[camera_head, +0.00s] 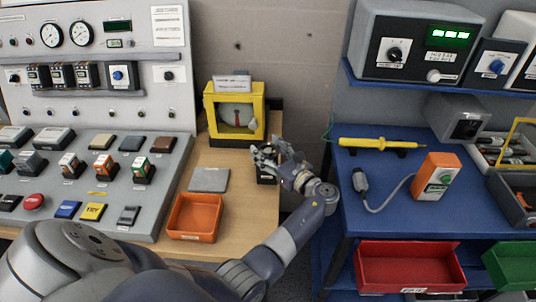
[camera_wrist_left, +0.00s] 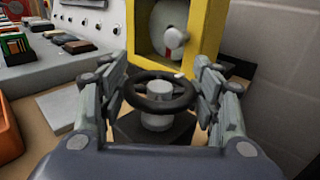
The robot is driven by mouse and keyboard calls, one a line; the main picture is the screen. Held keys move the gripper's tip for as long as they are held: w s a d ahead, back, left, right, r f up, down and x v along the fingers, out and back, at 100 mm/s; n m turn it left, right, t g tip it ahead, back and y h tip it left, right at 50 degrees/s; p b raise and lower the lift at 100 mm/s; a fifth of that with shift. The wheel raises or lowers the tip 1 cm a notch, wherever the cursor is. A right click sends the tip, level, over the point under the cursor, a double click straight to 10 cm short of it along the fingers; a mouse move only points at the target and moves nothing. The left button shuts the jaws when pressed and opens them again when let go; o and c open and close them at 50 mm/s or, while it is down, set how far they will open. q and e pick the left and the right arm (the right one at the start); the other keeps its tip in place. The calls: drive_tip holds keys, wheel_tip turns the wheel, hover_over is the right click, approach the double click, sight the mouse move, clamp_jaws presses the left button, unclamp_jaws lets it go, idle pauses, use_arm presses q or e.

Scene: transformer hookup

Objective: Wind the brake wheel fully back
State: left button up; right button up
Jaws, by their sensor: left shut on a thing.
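The brake wheel (camera_wrist_left: 160,92) is a black ring on a pale hub above a dark block (camera_wrist_left: 152,127), in the left wrist view. My left gripper (camera_wrist_left: 160,88) has its two fingers at the left and right sides of the wheel's rim and is shut on it. In the head view my left gripper (camera_head: 270,157) covers most of the wheel, and only part of the dark base shows. A yellow-framed box (camera_head: 235,110) with a pale dial and a red pointer stands right behind the wheel. My right gripper is not in view.
An orange tray (camera_head: 195,217) and a grey plate (camera_head: 209,180) lie left of the wheel on the wooden desk. The sloped control panel (camera_head: 150,200) stands farther left. A blue bench (camera_head: 375,220) with a yellow probe (camera_head: 375,143) and an orange box (camera_head: 436,177) is on the right.

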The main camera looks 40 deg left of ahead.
sight(268, 149)
use_arm(q)
drive_tip(key=shift+r+g, duration=0.15)
drive_tip(key=shift+g, duration=0.15)
drive_tip(key=o, duration=1.1)
drive_tip(key=shift+a, duration=0.1)
wheel_tip(268, 149, up, 10)
drive_tip(key=shift+f, duration=0.1)
